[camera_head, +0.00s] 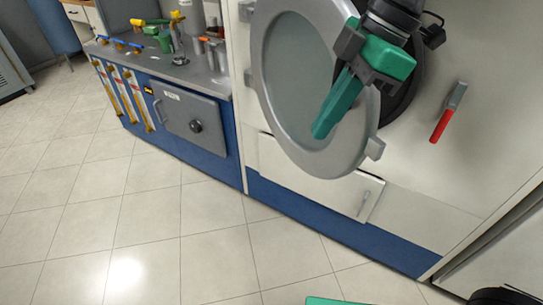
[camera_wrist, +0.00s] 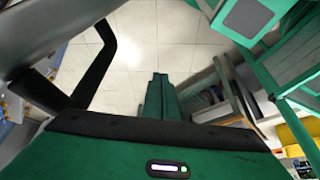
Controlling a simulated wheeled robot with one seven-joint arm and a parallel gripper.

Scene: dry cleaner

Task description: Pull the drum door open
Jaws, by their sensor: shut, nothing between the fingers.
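The round drum door (camera_head: 275,120) has a wide grey rim and a pale glass pane. It stands ajar on hinges at its left edge, with the dark drum opening (camera_head: 408,95) showing behind its right side. A small grey tab (camera_head: 375,148) sticks out from its lower right rim.
A red-handled lever (camera_head: 441,125) is on the machine's front, right of the opening. A flap panel (camera_head: 310,180) lies below the door. A grey counter with bottles and a blue cabinet (camera_head: 237,150) stand left. The tiled floor in front is clear.

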